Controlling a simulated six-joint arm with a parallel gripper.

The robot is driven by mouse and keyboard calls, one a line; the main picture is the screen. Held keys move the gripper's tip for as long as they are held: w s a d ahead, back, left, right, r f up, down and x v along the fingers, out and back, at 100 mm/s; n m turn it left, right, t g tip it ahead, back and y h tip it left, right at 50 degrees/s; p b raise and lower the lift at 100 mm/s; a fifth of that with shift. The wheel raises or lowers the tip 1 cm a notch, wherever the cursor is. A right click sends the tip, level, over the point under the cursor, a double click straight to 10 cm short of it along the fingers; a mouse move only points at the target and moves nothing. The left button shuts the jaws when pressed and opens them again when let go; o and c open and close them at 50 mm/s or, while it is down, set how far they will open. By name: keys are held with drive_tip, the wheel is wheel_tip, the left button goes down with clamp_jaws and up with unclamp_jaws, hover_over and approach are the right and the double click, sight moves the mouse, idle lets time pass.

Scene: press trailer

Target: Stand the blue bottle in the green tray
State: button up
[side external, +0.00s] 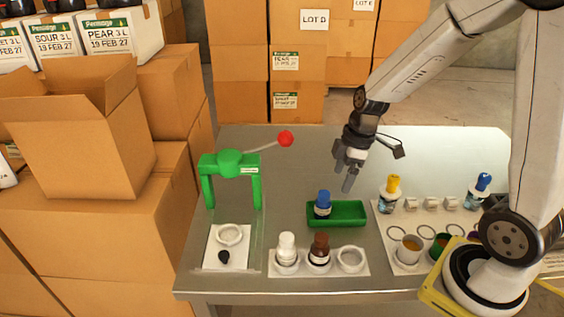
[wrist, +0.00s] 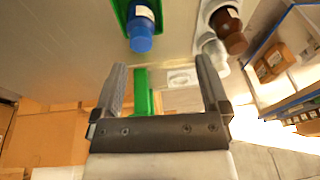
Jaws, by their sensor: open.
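A blue-capped bottle (side external: 323,204) with a dark body and pale label stands upright in the left part of the green tray (side external: 351,220). In the wrist view the blue bottle (wrist: 141,30) is at the top, over the tray (wrist: 120,10). My gripper (side external: 347,180) is open and empty, above and slightly right of the bottle and apart from it. In the wrist view the fingers of my gripper (wrist: 160,68) are spread, with nothing between their tips. The bottle's base is partly hidden by the tray's front wall.
A green press (side external: 230,165) with a red-knobbed lever stands left. A white holder with a white bottle (side external: 287,250) and a brown bottle (side external: 319,250) lies in front. On the right, a rack holds a yellow-capped bottle (side external: 391,193), another blue-capped bottle (side external: 478,192) and cups. Bare table lies behind the tray.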

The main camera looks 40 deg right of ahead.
drive_tip(key=s+a+f+m+t+h, duration=0.1)
drive_tip(key=s+a+m, duration=0.3)
drive_tip(key=m, duration=0.5)
drive_tip(key=shift+s+a+t+h, duration=0.3)
drive_tip(key=shift+s+a+h, duration=0.1)
drive_tip(key=shift+h, duration=0.3)
